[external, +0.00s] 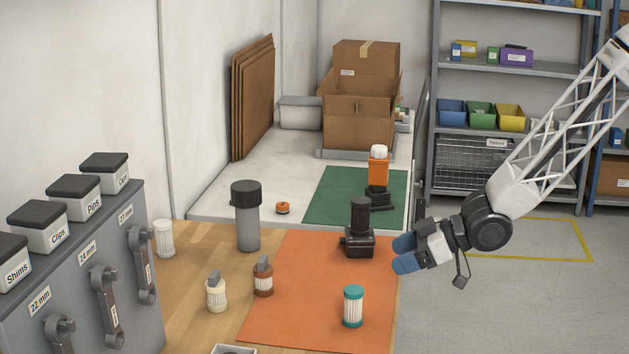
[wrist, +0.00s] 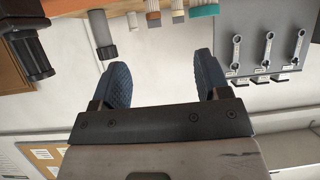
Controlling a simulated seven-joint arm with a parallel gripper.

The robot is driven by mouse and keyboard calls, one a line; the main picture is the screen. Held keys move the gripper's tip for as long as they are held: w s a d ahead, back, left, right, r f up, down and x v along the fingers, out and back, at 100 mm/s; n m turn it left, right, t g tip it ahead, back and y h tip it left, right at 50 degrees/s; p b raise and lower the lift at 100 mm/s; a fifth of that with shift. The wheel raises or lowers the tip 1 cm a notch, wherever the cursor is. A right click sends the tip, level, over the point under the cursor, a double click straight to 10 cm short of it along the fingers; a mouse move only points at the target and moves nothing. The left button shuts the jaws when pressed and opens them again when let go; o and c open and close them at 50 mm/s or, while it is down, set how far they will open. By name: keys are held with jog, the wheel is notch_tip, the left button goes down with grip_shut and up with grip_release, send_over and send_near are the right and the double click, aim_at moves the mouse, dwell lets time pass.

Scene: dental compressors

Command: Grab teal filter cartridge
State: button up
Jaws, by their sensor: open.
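The teal filter cartridge (external: 353,307) stands upright near the front right of the orange mat (external: 300,300). It has teal ends and a white pleated middle. In the wrist view, a teal-ended piece at the top edge looks like the same cartridge (wrist: 205,10), partly cut off. My gripper (external: 403,254) is open and empty, with blue fingers. It hangs in the air at the right side of the table, above and to the right of the cartridge and apart from it. Both fingers also show in the wrist view (wrist: 162,72), with nothing between them.
A black device (external: 359,232) stands on the mat's back edge near my gripper. A grey canister (external: 247,218), a brown cartridge (external: 263,279), a cream cartridge (external: 216,294) and a white cartridge (external: 164,239) stand to the left. A grey wrench rack (external: 75,270) fills the left front.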

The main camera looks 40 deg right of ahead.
jog(key=n+y, duration=0.1)
jog(key=y, duration=0.1)
send_near(360, 289)
jog(key=w+a, duration=0.2)
jog(key=a, duration=0.1)
jog(key=shift+w+d+f+g, duration=0.1)
jog(key=shift+f+g, duration=0.15)
jog(key=shift+g, duration=0.05)
jog(key=shift+x, duration=1.3)
jog(key=shift+f+x, duration=0.1)
jog(key=shift+x, duration=1.2)
jog(key=shift+f+x, duration=0.15)
jog(key=shift+x, duration=1.15)
jog(key=shift+d, duration=0.15)
jog(key=c, duration=1)
